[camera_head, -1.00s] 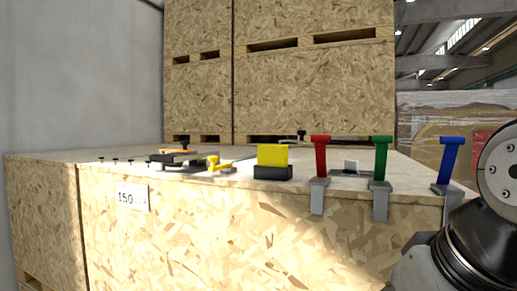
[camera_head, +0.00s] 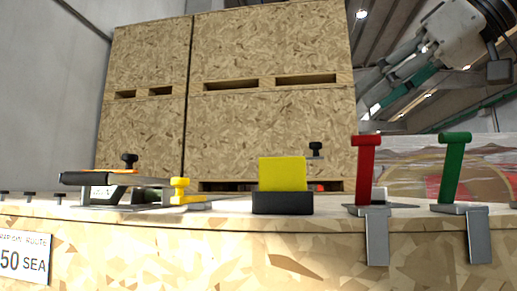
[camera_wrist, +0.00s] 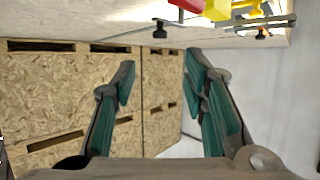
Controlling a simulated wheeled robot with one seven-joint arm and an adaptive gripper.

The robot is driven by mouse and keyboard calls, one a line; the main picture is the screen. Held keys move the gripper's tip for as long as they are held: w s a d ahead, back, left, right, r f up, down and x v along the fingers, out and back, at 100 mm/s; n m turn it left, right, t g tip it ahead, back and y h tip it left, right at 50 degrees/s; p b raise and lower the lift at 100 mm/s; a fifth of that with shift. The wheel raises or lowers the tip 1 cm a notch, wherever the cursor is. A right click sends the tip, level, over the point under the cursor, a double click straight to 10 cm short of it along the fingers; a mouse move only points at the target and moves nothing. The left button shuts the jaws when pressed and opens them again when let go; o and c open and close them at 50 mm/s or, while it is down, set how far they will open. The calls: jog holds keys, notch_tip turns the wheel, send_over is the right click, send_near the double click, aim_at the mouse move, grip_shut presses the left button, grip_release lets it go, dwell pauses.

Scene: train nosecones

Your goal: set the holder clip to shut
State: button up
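A low clamp-like fixture (camera_head: 125,190) sits on the left of the bench top, with a dark flat arm, an orange strip and a yellow handle (camera_head: 180,190). It seems to be the holder clip; whether it is open or shut I cannot tell. In the wrist view the yellow handle (camera_wrist: 256,12) shows upside down at the top edge. My gripper (camera_head: 392,92) is raised at the upper right, well above the bench and apart from the fixture. In the wrist view my gripper (camera_wrist: 161,72) has its teal-padded fingers spread, with nothing between them.
A yellow block in a black base (camera_head: 282,202) stands right of the fixture. A red lever (camera_head: 366,170) and a green lever (camera_head: 452,170) stand on grey brackets at the bench's front edge. Stacked wooden crates (camera_head: 270,130) rise at the back.

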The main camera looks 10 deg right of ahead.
jog(key=x, duration=1.3)
jog(key=shift+f, duration=0.2)
grip_shut()
